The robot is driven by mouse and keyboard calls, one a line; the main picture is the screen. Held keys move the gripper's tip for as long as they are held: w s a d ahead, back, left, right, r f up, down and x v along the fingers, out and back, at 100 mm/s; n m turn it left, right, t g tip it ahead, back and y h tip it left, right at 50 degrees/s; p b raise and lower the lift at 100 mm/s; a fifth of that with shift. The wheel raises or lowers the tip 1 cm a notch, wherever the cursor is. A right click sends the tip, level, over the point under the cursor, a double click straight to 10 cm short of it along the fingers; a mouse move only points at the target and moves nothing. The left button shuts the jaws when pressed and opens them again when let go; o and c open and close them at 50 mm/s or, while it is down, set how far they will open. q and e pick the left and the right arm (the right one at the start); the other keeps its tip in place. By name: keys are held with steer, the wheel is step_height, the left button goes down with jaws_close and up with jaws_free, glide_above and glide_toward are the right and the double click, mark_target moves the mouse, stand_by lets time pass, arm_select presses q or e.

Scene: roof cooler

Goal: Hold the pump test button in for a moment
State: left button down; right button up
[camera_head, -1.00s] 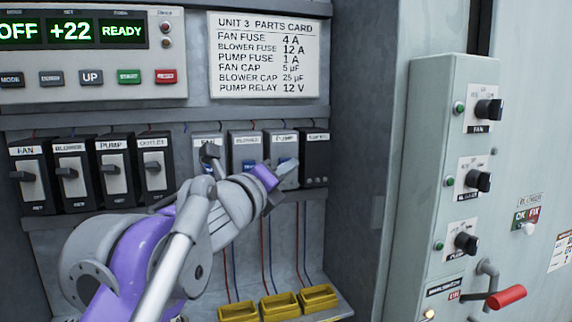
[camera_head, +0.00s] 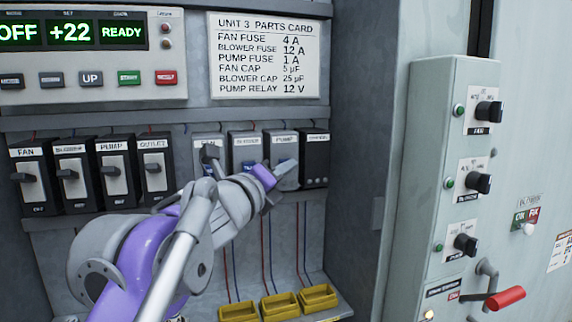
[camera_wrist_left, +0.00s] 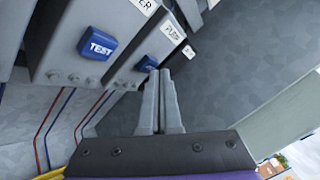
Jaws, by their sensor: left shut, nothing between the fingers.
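The pump module (camera_head: 282,141) is a grey box in the cabinet's upper-right row. Its blue test button (camera_wrist_left: 147,62) shows in the left wrist view, partly beside my finger tips; in the head view my gripper hides it. My left gripper (camera_head: 287,170) is shut and empty, its tips at the front of the pump module. In the left wrist view the closed fingers (camera_wrist_left: 160,76) point at the module, tips close to the button's right side. I cannot tell whether they touch it. My right gripper is not in view.
The blower module (camera_head: 245,142) with its own blue TEST button (camera_wrist_left: 97,43) is just left of the pump module. A dark module (camera_head: 315,160) stands on the right. Yellow trays (camera_head: 279,307) sit below. A switch panel with a red-handled lever (camera_head: 506,297) is farther right.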

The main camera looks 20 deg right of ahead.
arm_select(q)
steer(key=shift+s, duration=0.1)
steer(key=shift+w, duration=0.5)
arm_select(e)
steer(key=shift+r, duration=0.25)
arm_select(q)
steer(key=shift+s, duration=0.15)
stand_by(2.8)
steer(key=shift+s+p, duration=0.3)
steer(key=shift+s, duration=0.4)
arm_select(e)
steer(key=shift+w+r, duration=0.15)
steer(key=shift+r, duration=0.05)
arm_select(q)
steer(key=s, duration=0.2)
steer(key=s+p, duration=0.1)
steer(key=s, duration=0.1)
steer(key=shift+s+a, duration=0.2)
steer(key=shift+s, duration=0.2)
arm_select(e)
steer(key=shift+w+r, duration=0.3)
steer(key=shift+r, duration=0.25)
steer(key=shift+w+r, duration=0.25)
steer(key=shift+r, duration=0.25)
arm_select(q)
steer(key=shift+s, duration=0.15)
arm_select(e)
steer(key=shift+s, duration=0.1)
